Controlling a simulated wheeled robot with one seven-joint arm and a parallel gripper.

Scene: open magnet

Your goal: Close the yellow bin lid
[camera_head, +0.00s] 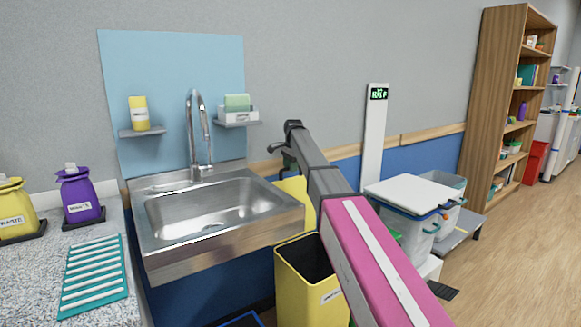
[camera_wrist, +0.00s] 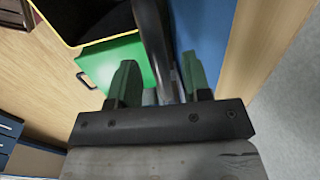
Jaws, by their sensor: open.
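The yellow bin (camera_head: 290,275) stands below the right end of the sink, with its top open and its inside dark. Its yellow lid (camera_head: 290,188) stands raised at the back near the wall, partly hidden by my arm. My gripper (camera_head: 287,147) is above the lid, close to the wall. In the wrist view my gripper (camera_wrist: 160,78) shows two green fingers spread apart. A dark upright bar runs between or behind them; I cannot tell what it is or whether they touch it. The bin's yellow rim and dark opening (camera_wrist: 90,15) show at the upper left there.
The steel sink (camera_head: 205,215) is left of the bin. A white-lidded container (camera_head: 408,193) stands to the right. The wall's wooden rail (camera_head: 430,133) runs behind my arm. A green object (camera_wrist: 105,62) lies beside the bin. Open floor (camera_head: 520,250) is at the right.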

